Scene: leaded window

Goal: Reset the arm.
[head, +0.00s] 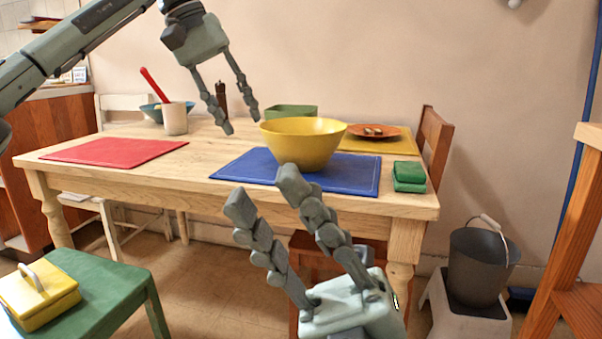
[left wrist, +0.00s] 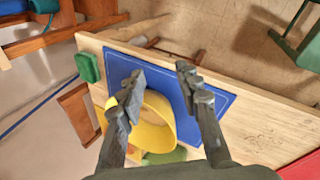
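My left gripper (head: 240,128) is open and empty above the table, just left of the yellow bowl in the head view. In the left wrist view its two fingers (left wrist: 158,82) are spread, with the yellow bowl (left wrist: 155,122) below and partly behind the left finger. My right gripper (head: 262,190) is open and empty in front of the table's near edge, low in the head view. The yellow bowl (head: 303,143) stands upright on the blue mat (head: 355,181).
The wooden table (head: 200,165) also holds a red mat (head: 115,150), a white cup (head: 175,118), a green box (head: 409,176) and an orange plate (head: 375,131). A green stool (head: 110,280) with a yellow box stands front left. A bucket (head: 480,265) stands at right.

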